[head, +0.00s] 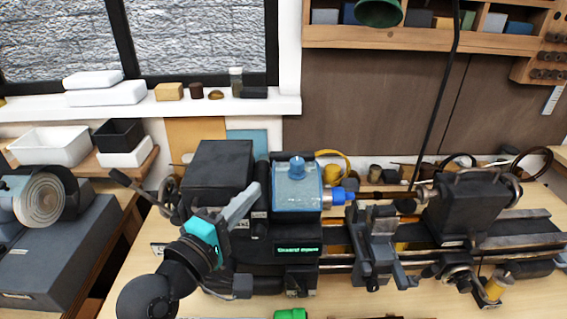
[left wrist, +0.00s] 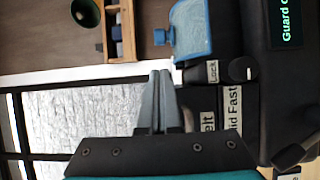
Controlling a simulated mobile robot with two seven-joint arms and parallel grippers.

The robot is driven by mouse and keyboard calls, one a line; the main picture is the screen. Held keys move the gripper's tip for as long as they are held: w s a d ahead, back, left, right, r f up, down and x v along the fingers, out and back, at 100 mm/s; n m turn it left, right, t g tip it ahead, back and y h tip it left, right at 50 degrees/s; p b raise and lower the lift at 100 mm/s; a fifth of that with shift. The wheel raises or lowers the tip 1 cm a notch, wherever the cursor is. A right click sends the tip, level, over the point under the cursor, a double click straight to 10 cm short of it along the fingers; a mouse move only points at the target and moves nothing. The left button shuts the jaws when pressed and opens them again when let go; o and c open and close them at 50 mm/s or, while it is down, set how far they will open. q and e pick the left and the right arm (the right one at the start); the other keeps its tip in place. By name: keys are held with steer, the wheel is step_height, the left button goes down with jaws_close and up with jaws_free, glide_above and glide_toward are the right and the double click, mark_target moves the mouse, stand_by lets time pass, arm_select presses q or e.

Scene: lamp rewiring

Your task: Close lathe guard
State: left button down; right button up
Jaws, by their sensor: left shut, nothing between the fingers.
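The lathe (head: 470,205) stands on the wooden bench. Its guard (head: 297,190) is a clear panel with a blue frame and a blue knob (head: 297,166), at the headstock. The guard also shows in the left wrist view (left wrist: 191,30), above the fingertips. A small display (head: 297,249) has green text that seems to read "Guard open"; the left wrist view cuts it off. My left gripper (head: 256,189) is shut and empty, just left of the guard in the head view. Its grey fingers show together in the left wrist view (left wrist: 160,76). My right gripper is not in view.
The dark headstock housing (head: 220,168) is close behind my left gripper. A bench grinder (head: 40,200) stands at the far left. A black cord (head: 440,90) hangs over the lathe at right. A sill with boxes (head: 105,94) runs along the back. Bare bench shows at front right.

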mark_target(276, 183)
arm_select(q)
steer(key=shift+x, duration=1)
steer(key=x, duration=0.5)
steer(key=shift+w+d+p, duration=0.1)
steer(key=shift+p, duration=0.25)
steer(key=shift+w+d, duration=0.15)
steer(key=shift+w, duration=0.2)
steer(key=shift+w+d+f, duration=0.1)
steer(key=shift+w+d, duration=0.15)
steer(key=shift+w, duration=0.25)
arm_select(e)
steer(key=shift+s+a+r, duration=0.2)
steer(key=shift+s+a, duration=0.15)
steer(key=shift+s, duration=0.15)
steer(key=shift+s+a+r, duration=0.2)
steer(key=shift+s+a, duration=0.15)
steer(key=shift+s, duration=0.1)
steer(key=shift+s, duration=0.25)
